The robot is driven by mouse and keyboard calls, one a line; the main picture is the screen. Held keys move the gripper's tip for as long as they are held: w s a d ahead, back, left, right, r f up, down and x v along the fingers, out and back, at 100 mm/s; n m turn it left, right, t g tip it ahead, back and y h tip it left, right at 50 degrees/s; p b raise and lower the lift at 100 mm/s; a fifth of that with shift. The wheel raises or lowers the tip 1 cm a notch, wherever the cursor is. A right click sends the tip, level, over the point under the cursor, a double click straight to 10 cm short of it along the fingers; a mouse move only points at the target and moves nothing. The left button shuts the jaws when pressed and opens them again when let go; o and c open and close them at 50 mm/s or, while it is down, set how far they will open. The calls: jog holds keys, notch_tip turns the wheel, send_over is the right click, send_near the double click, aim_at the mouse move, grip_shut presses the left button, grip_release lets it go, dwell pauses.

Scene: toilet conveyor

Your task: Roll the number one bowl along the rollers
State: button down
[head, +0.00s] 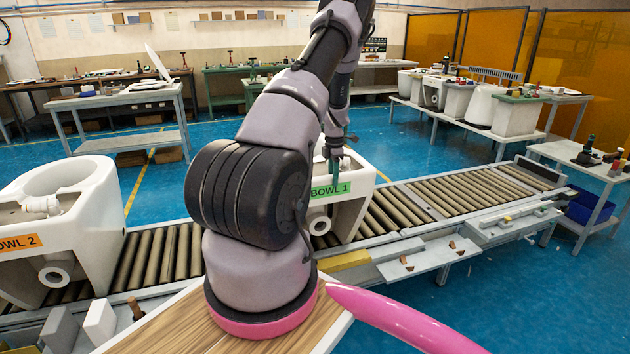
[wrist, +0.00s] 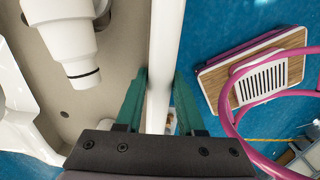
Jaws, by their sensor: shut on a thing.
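The number one bowl (head: 347,215) is a white toilet bowl with a green "BOWL 1" label, standing upright on the roller conveyor (head: 410,210) near the middle of the head view. My arm hides its left part. My gripper (head: 333,160) reaches down to it from above. In the wrist view, the teal fingers of my gripper (wrist: 162,90) straddle the thin white rim wall of the bowl (wrist: 164,50) and are shut on it. The bowl's inside with a white pipe fitting (wrist: 65,45) shows to the left of the wall.
A second white bowl (head: 75,225) with an orange "BOWL 2" label stands on the rollers at left. The rollers right of the number one bowl (head: 450,195) are bare up to an end plate (head: 540,172). A side shelf with small parts (head: 425,258) runs along the near edge.

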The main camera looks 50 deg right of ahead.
jog(key=shift+s+d+f, duration=0.1)
jog(key=shift+s+d, duration=0.65)
jog(key=shift+d, duration=0.15)
jog(key=c, duration=0.5)
grip_release()
jog(key=shift+d, duration=0.1)
notch_tip(320, 180, up, 11)
jog(key=shift+f, duration=0.1)
